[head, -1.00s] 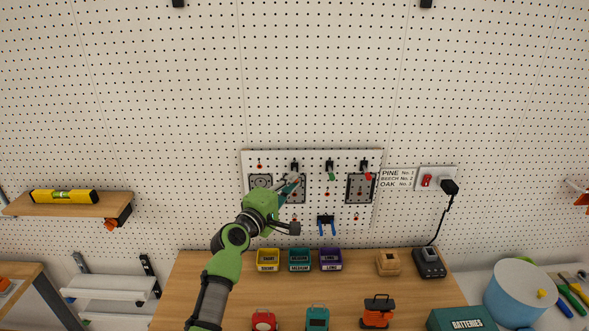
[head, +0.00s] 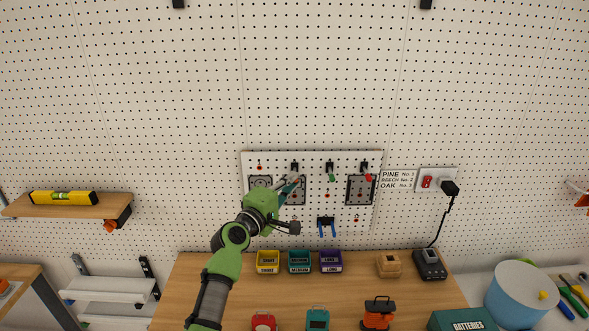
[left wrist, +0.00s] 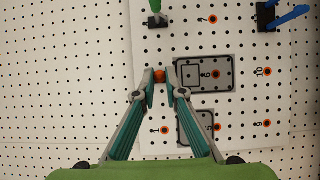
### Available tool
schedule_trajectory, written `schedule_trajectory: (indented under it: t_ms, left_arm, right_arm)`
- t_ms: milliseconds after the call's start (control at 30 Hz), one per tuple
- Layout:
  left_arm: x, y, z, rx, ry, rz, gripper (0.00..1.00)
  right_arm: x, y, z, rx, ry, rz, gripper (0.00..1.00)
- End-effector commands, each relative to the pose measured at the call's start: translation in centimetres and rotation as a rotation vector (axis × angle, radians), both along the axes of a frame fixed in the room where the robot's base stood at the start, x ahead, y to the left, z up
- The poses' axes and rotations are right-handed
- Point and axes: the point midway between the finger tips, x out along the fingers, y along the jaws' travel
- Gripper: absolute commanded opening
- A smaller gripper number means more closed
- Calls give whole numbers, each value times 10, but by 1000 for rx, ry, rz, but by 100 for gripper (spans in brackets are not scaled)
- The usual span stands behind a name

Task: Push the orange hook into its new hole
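My left gripper (head: 297,180) is at the white pegboard panel (head: 311,156) in the head view, pointing at its left half. In the left wrist view its two teal-and-grey fingers (left wrist: 159,73) close in on a small orange piece, the orange hook (left wrist: 159,77), which sits between the fingertips. The hook's shaft and the hole behind it are hidden, so I cannot tell how deep it sits. Orange-ringed, numbered holes show nearby, such as hole 1 (left wrist: 165,130) and hole 6 (left wrist: 215,75). My right gripper is not in view.
Dark outlined plates (left wrist: 193,130) lie beside the fingers. Below, the wooden bench (head: 210,290) carries yellow, teal and purple bins (head: 331,266), and a charger (head: 429,264).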

Motion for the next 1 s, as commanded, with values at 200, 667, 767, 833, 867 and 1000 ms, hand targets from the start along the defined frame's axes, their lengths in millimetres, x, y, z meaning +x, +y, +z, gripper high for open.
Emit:
schedule_trajectory:
  t_ms: [200, 667, 767, 833, 867, 1000]
  left_arm:
    - [0, 0, 0, 0, -1, 1, 30]
    - [-14, 9, -1, 0, -1, 1, 30]
    - [-27, 17, -1, 2, -1, 3, 30]
    - [-39, 24, -1, 0, 0, 3, 30]
    - [-44, 27, -1, 1, 0, 3, 30]
    - [-67, 40, -1, 1, 0, 2, 30]
  right_arm:
    - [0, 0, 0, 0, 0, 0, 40]
    - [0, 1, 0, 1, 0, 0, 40]
    - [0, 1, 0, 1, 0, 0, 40]
    - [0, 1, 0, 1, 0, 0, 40]
    - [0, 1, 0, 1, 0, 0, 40]
    - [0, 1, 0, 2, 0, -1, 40]
